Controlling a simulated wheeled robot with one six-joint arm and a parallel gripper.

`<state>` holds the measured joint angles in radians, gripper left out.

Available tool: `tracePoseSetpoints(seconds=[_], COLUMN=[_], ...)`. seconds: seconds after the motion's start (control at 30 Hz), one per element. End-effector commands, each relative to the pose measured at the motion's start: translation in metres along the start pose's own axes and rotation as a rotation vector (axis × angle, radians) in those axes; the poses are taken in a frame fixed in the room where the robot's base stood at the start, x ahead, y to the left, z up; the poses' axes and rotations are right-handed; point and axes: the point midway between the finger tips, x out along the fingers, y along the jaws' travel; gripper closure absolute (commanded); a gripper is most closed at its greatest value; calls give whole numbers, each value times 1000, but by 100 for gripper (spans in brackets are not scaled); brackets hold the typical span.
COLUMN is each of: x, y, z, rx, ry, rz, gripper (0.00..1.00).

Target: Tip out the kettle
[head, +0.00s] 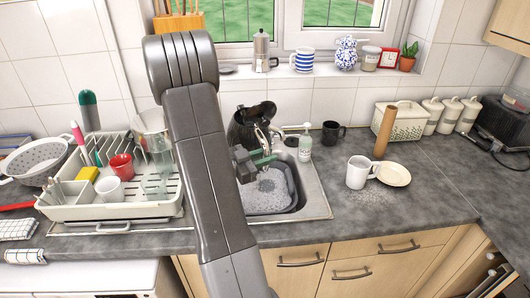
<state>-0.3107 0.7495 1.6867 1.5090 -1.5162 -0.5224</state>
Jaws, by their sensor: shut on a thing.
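The black kettle (247,121) is at the back of the sink, in the middle of the head view. It looks tilted, not upright. My gripper (265,157) is just below and in front of it, over the sink, with greenish fingers. It is shut on the kettle, though the place of contact is small and hard to make out. The sink (318,205) holds a grey basin (291,181) with foamy, soapy water. My arm hides part of the area to the left of the kettle.
A soap bottle (305,147) and a dark mug (332,133) stand right of the tap. A full dish rack (108,213) stands left. The right counter's front is clear.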

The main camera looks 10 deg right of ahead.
Motion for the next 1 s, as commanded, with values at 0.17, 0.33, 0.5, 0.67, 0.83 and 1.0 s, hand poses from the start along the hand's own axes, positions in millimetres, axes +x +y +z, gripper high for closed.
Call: tracePoseSetpoints(seconds=[0.17, 0.33, 0.5, 0.67, 0.83, 1.0], x=[0, 0, 0, 0, 0, 0], y=[4, 7, 8, 8, 7, 5], z=[11, 30, 38, 46, 55, 63], rx=[136, 286, 371, 451, 538, 629], ry=[3, 3, 4, 3, 3, 3], rz=[-1, -1, -2, -2, -2, -3], gripper=[100, 100, 100, 100, 100, 100])
